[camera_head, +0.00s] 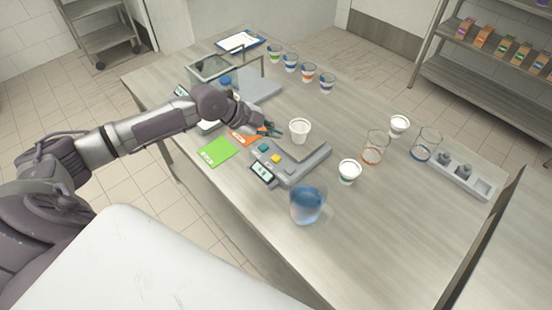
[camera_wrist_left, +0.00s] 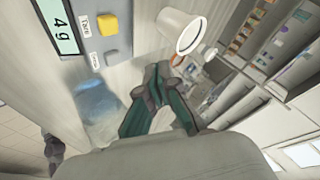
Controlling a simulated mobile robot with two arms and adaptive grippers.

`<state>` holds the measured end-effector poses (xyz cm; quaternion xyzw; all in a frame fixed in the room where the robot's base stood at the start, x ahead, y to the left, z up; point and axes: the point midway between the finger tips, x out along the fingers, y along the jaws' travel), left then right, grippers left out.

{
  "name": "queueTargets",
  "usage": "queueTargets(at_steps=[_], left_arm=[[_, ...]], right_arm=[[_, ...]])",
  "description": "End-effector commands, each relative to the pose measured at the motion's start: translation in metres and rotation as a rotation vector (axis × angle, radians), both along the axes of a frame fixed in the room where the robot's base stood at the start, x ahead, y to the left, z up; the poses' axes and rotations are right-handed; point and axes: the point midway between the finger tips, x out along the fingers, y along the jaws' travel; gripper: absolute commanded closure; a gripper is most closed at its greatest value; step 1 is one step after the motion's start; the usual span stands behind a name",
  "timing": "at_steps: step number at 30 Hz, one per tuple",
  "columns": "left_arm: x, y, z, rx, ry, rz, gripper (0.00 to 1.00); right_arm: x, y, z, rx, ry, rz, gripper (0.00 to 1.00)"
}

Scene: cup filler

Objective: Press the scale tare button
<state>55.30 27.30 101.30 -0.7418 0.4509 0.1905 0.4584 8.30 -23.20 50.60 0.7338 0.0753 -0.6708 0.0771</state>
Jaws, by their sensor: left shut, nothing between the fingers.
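In the left wrist view the display (camera_wrist_left: 58,27) reads 4 g. The yellow button (camera_wrist_left: 107,24) sits beside a label that seems to read Tare; a second button (camera_wrist_left: 112,57) is below it. My right gripper is not in view.
A white cup (camera_head: 299,128) stands close right of my left gripper. A container of blue liquid (camera_head: 307,204) stands in front of the scale. Green (camera_head: 216,152) and orange (camera_head: 240,138) cards lie left. More cups and a grey tray (camera_head: 480,184) stand right.

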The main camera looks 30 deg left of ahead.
Motion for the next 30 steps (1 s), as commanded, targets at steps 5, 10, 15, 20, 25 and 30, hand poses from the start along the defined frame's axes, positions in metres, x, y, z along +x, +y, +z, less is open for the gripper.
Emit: queueTargets(at_steps=[5, 10, 15, 20, 25, 30], left_arm=[[0.0, 0.0, -0.029, -0.001, 0.002, 0.001, 1.0], [0.0, 0.0, -0.054, -0.001, 0.003, 0.0, 1.0], [0.0, 0.0, -0.071, -0.001, 0.0, 0.001, 1.0], [0.0, 0.0, -0.075, 0.0, 0.0, 0.0, 1.0], [0.0, 0.0, -0.074, 0.0, 0.0, 0.0, 1.0], [0.0, 0.0, -0.074, -0.001, 0.0, 0.001, 1.0]], right_arm=[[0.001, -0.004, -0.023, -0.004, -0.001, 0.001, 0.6], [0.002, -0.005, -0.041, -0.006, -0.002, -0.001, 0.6], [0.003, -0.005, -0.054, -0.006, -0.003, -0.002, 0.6], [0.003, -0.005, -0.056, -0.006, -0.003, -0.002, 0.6], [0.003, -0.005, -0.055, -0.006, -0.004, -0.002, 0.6], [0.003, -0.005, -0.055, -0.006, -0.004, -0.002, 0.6]])
